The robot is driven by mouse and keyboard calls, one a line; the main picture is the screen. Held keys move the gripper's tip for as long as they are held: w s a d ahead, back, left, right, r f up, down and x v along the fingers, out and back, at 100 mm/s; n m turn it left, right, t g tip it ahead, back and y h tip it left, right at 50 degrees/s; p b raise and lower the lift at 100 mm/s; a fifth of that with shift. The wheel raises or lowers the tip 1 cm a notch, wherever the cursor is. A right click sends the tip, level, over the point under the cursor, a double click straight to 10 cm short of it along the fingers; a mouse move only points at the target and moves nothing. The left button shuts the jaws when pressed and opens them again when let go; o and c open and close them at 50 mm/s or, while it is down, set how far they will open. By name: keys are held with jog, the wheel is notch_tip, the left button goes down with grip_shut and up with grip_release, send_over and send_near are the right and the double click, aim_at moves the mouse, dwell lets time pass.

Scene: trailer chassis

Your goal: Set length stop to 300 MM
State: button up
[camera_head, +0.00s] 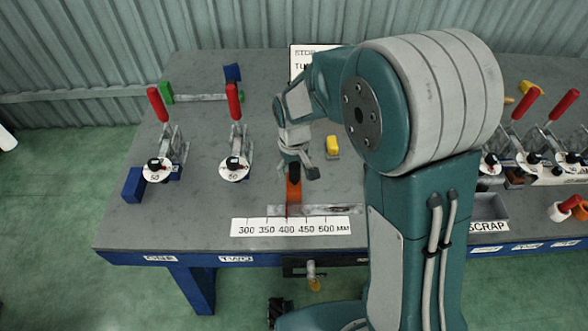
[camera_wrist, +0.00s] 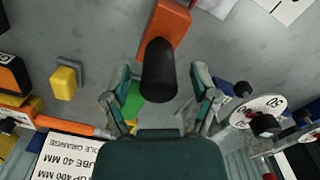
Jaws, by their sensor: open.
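The length stop is an orange slider (camera_head: 293,197) with an upright black knob (camera_head: 294,172), at the metal rail (camera_head: 335,210) behind the white scale plate (camera_head: 291,227). The plate reads 300 to 500 MM, and the slider lines up with about 400. My gripper (camera_head: 299,164) is open over the knob. In the wrist view the black knob (camera_wrist: 158,72) stands between the spread fingers of my gripper (camera_wrist: 159,92), with gaps at both sides. The orange slider (camera_wrist: 171,24) shows beyond it. Finger contact with the knob cannot be seen.
A yellow block (camera_head: 332,145) lies right of my gripper. Two red-handled clamps (camera_head: 158,105) (camera_head: 235,100) stand at the left. A partly hidden sign (camera_head: 300,57) is at the back. The table between left clamps and slider is clear.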

jog(key=shift+f, duration=0.55)
grip_shut()
jog(key=a, duration=0.7)
jog(key=shift+w, duration=0.1)
grip_release()
jog(key=shift+d, duration=0.1)
